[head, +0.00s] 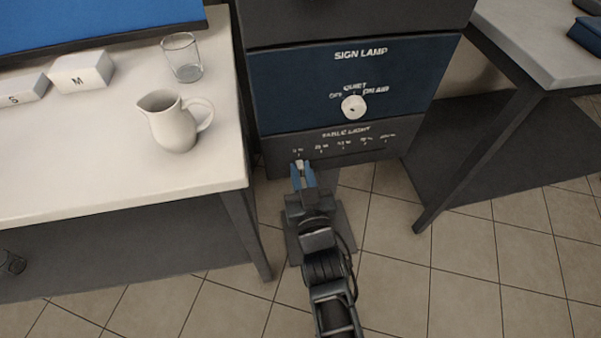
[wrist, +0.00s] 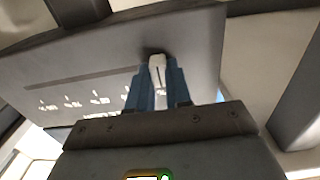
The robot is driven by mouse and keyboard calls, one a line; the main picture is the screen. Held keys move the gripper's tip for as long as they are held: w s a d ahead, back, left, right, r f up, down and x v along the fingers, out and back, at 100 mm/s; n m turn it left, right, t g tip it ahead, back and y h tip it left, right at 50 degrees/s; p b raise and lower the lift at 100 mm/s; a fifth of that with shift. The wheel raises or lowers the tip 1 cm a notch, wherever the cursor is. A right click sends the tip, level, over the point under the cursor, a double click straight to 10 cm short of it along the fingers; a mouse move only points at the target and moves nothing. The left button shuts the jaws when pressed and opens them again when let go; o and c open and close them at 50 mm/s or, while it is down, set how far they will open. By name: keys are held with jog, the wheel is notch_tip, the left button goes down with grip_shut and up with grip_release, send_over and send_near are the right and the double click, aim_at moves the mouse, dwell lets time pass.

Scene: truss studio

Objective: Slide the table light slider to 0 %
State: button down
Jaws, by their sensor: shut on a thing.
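The table light slider is a scale marked from 0 % at the left to higher values at the right, on the dark lower panel (head: 385,140) in the head view. Its pale knob (head: 299,163) is at the left end, just below the 0 % mark. My gripper (head: 301,172) reaches the panel from below and its blue fingers are shut on the knob. In the wrist view the white knob (wrist: 157,69) stands between the two blue fingertips (wrist: 157,85). The fingers hide part of the knob.
Above the slider is the blue sign lamp panel (head: 285,90) with a round white dial (head: 354,107). A white table (head: 100,190) at the left holds a jug (head: 172,122) and a glass (head: 182,58). Another table (head: 540,45) stands at the right.

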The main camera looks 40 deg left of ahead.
jog(key=shift+s+a, duration=0.15)
jog(key=shift+s, duration=0.1)
jog(key=c, duration=1.4)
grip_release()
jog(key=o, duration=0.4)
jog(key=shift+c, duration=0.2)
jog(key=p+v, duration=0.3)
jog(key=v, duration=0.4)
jog(key=shift+s+d+p, duration=0.2)
jog(key=shift+d+p, duration=0.1)
